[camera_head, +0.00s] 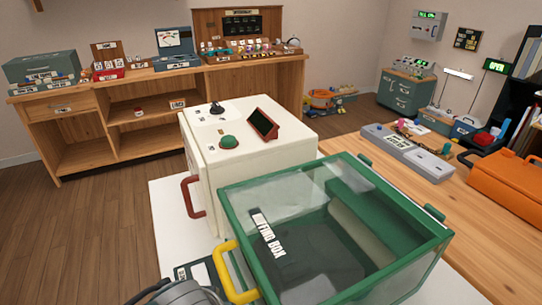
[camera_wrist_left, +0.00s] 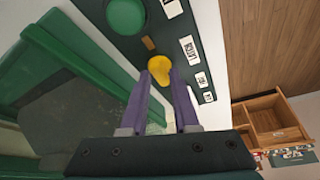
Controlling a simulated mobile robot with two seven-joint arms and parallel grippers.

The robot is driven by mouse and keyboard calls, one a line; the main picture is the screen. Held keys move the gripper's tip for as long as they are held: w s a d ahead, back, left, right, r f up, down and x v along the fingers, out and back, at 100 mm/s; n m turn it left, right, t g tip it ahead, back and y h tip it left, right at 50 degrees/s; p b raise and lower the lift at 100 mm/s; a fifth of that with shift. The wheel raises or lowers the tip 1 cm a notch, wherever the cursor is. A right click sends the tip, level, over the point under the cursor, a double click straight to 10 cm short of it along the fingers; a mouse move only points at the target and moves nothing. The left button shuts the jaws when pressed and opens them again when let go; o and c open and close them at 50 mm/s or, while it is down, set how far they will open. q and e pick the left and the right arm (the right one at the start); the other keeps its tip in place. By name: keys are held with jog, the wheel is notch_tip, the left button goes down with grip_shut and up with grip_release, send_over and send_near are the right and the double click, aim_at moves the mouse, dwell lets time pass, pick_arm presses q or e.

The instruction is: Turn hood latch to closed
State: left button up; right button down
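The sniffing box (camera_head: 350,230), a green-framed case with a clear glass lid and a yellow handle (camera_head: 236,272), stands in front. A dark panel (camera_head: 192,271) lies at its left side. In the left wrist view, this panel (camera_wrist_left: 212,36) carries a yellow latch knob (camera_wrist_left: 159,66) beside a LATCH label. My left gripper (camera_wrist_left: 162,76) has its two purple fingertips at the knob, a narrow gap between them. I cannot tell whether they press on it. In the head view, only grey parts of my left arm show at the bottom, and the fingers are hidden. My right gripper is not in view.
A green button (camera_wrist_left: 125,15) is on the panel near the knob. Behind the box stands a white cabinet (camera_head: 245,165) with a red handle (camera_head: 192,197). An orange case (camera_head: 505,182) and a grey device (camera_head: 408,152) are on the wooden bench at right.

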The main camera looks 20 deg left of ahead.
pick_arm(q)
grip_shut()
